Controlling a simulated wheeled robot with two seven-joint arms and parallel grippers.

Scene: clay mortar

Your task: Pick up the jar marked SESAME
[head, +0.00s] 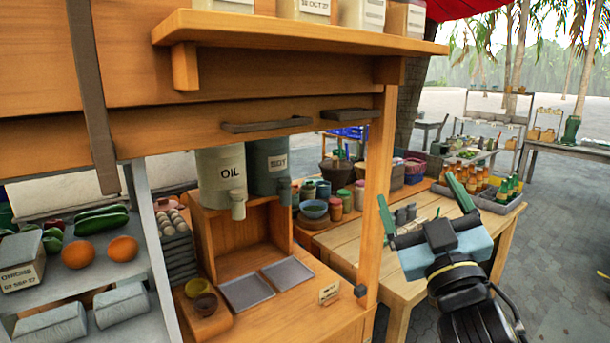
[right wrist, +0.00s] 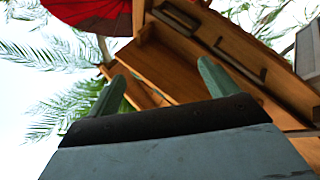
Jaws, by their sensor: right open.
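No label reading SESAME is legible in either view. Several small jars (head: 337,209) with coloured lids stand on the wooden table behind the stall post; I cannot read their markings. Several pale labelled containers (head: 362,14) stand on the high shelf, cut off by the top edge of the head view. My right gripper (head: 417,196) is open and empty, raised above the right part of the table, apart from the jars. In the right wrist view its two green fingers (right wrist: 155,82) are spread and point up toward the stall's woodwork. My left gripper is not in view.
A wooden post (head: 376,190) stands between the stall counter and the table. The high shelf (head: 300,38) overhangs the OIL dispenser (head: 222,168) and a grey dispenser. Bottles in a grey crate (head: 499,203) stand behind my right gripper. Metal trays (head: 246,290) lie on the counter.

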